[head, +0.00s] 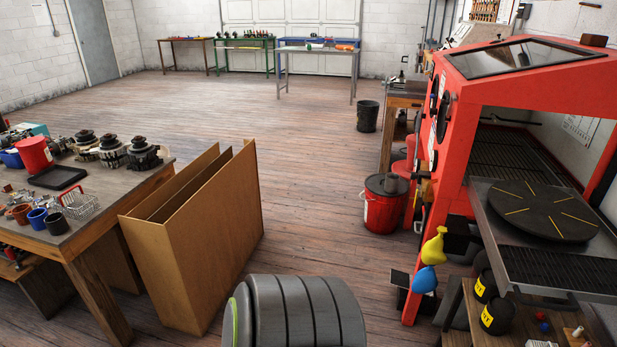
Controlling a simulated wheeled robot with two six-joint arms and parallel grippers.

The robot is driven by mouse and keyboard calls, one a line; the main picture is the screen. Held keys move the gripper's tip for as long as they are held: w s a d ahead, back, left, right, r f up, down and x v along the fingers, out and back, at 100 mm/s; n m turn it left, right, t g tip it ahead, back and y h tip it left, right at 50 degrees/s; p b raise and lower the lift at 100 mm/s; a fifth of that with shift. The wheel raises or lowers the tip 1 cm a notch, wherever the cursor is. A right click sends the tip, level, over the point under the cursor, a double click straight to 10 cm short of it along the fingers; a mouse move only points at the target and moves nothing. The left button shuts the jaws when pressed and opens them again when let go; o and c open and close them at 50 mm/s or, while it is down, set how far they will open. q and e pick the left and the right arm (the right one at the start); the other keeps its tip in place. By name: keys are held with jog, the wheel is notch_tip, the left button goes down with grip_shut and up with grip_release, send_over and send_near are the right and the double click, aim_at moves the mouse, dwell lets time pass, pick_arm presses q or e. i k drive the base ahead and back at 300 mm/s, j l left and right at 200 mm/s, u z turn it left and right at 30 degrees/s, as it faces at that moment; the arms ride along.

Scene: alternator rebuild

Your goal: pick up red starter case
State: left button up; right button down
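I cannot make out a red starter case for sure in the head view. Small red and green items lie on the far benches along the back wall, among them the green-framed bench (243,41), too small to tell apart. An orange-red item (345,47) lies at the right end of the grey bench (317,50). Neither of my grippers is in view.
A workbench (130,192) with alternators (113,152) and a red bucket (34,153) stands left. Tall brown panels (190,255) stand beside it. A red blast cabinet (455,140) and red drum (382,205) stand right. The wooden floor (290,130) between is clear.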

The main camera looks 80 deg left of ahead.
aim_at(21, 213)
jog(key=u, duration=4.15)
